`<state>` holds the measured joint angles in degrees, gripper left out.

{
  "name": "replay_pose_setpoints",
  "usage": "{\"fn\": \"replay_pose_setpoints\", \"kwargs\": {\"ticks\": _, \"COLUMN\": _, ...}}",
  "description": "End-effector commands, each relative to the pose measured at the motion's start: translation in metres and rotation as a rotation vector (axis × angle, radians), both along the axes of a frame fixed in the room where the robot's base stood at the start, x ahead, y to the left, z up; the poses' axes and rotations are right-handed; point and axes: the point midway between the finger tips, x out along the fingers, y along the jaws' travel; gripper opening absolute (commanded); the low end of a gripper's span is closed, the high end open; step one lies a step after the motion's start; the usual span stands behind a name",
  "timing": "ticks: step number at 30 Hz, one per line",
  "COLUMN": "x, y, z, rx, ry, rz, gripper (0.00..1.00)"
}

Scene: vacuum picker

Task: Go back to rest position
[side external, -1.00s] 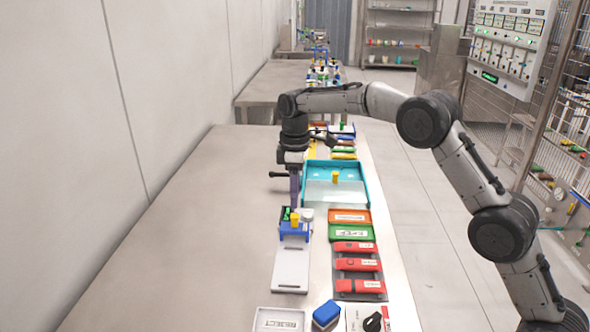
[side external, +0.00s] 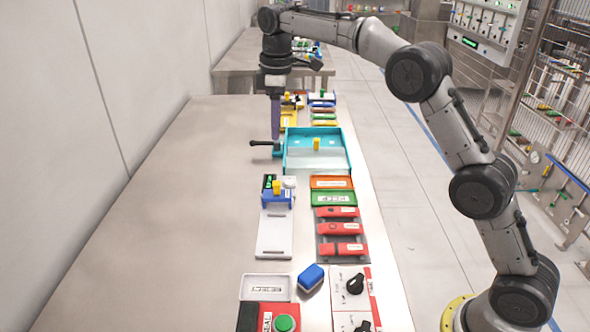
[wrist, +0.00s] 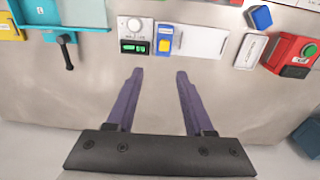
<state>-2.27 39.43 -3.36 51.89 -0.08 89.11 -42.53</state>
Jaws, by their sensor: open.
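My gripper (side external: 275,136) hangs with its purple fingers pointing down, above the left side of the table, near the teal tray's clamp handle. In the wrist view my gripper (wrist: 160,72) is open, its two fingers apart with only bare grey table between them. The teal tray (side external: 349,150) holds a small yellow piece (side external: 317,144). The white device (side external: 275,232) with a blue block and yellow top stands nearer the camera, apart from the gripper; it also shows in the wrist view (wrist: 203,41).
A black clamp handle (side external: 262,143) sticks out left of the teal tray. Green, orange and red blocks (side external: 341,228) line the right side. A reject tray (side external: 265,287), a blue block (side external: 311,277) and a green button (side external: 285,323) are in front. The table's left half is clear.

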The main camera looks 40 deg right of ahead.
Motion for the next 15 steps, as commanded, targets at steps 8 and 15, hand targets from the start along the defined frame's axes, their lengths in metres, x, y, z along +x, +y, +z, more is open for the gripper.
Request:
{"fn": "replay_pose_setpoints", "kwargs": {"ticks": 8, "x": -0.075, "y": -0.008, "z": 0.100, "rx": 0.005, "ry": -0.138, "rz": -0.020, "gripper": 0.53}}
{"fn": "replay_pose_setpoints", "kwargs": {"ticks": 15, "x": -0.160, "y": -0.014, "z": 0.136, "rx": 0.021, "ry": -0.230, "rz": -0.103, "gripper": 0.53}}
